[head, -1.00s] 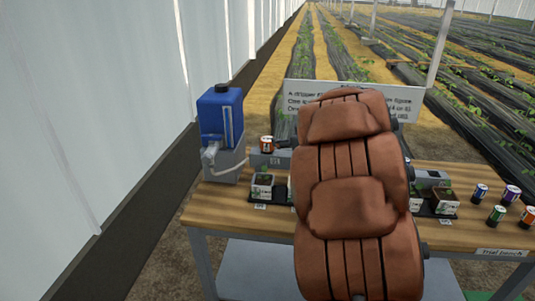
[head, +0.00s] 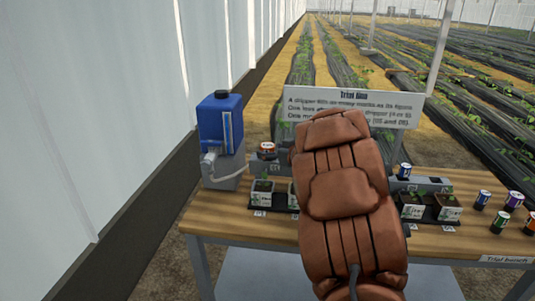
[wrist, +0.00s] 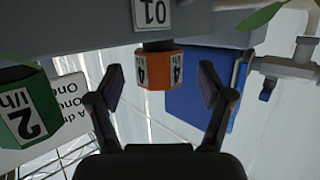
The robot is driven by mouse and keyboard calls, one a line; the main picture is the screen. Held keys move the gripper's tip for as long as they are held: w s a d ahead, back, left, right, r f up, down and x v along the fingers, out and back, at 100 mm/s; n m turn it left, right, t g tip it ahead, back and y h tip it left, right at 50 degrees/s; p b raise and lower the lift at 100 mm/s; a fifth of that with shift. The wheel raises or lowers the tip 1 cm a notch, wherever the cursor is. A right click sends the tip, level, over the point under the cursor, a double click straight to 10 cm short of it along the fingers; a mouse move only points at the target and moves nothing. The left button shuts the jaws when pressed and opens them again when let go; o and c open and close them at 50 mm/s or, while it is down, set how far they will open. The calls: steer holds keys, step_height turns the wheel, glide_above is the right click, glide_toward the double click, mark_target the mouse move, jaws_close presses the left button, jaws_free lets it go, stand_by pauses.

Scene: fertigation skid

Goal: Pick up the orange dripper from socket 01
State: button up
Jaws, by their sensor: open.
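The orange dripper (wrist: 160,70) hangs in the upper middle of the wrist view, which is upside down, against the grey rail beside the 01 label (wrist: 151,14). It bears a white label with a 4. My gripper (wrist: 162,88) is open, with one finger on each side of the dripper and a visible gap to both. In the head view the orange dripper (head: 267,148) stands on the grey rail just right of the blue tank. My brown arm hides most of the gripper there.
A green dripper (wrist: 28,108) marked 2 l/h is close to the left finger in the wrist view. The blue tank (head: 221,125) with its tap stands left of the rail. Potted plants (head: 262,192) line the bench front. Several loose drippers (head: 502,216) stand at the right. A sign (head: 350,106) stands behind.

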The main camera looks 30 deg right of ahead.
steer(key=shift+x, duration=0.75)
steer(key=c, duration=1.2)
steer(key=shift+r, duration=0.1)
steer(key=shift+c, duration=0.2)
